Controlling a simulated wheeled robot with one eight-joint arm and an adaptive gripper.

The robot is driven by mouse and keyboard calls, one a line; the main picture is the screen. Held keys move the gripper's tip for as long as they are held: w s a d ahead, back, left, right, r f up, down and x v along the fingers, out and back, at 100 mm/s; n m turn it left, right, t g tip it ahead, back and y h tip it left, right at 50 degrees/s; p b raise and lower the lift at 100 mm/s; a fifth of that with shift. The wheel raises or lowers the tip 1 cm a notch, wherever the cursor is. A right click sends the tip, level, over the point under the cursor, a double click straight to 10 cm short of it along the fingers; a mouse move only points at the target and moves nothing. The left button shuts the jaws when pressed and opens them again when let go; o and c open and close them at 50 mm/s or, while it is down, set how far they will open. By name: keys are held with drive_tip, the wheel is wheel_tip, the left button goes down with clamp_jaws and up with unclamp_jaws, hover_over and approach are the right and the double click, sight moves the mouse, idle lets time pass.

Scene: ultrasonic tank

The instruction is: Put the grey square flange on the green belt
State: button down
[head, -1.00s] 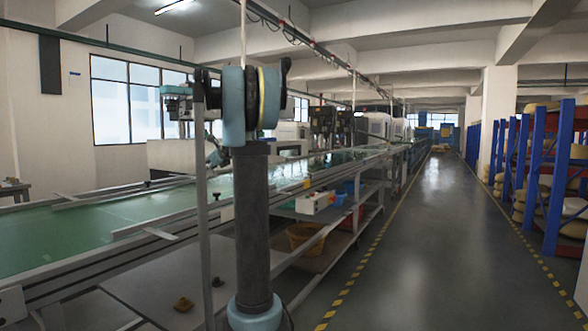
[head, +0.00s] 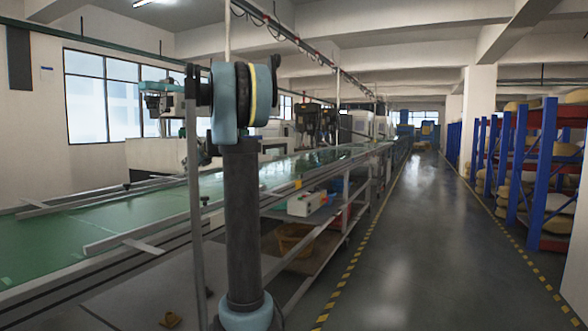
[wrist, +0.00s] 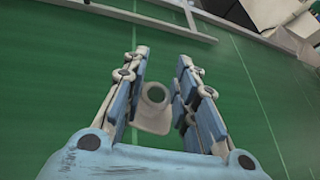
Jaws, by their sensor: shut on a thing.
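The grey flange (wrist: 154,118) is between the fingers of my gripper (wrist: 164,60) in the wrist view. It has a round collar with a dark bore and a flat light-grey base. My gripper is shut on it, and the blue-padded fingers stand on both sides of it. The green belt (wrist: 60,85) fills the background under the gripper; how high the flange is above it I cannot tell. In the head view the belt (head: 120,222) runs from the lower left into the distance. The gripper and flange do not show in the head view.
Metal rails (head: 110,240) edge the belt. Under it are shelves with a white box (head: 304,204) and an orange basket (head: 293,240). A small brass-coloured part (head: 171,320) lies low at the front. Blue racks (head: 540,170) stand right of the clear aisle (head: 400,250).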

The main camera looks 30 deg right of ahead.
wheel_tip(320, 180, down, 10)
drive_tip(key=c, duration=1.3)
unclamp_jaws()
drive_tip(key=v, duration=1.2)
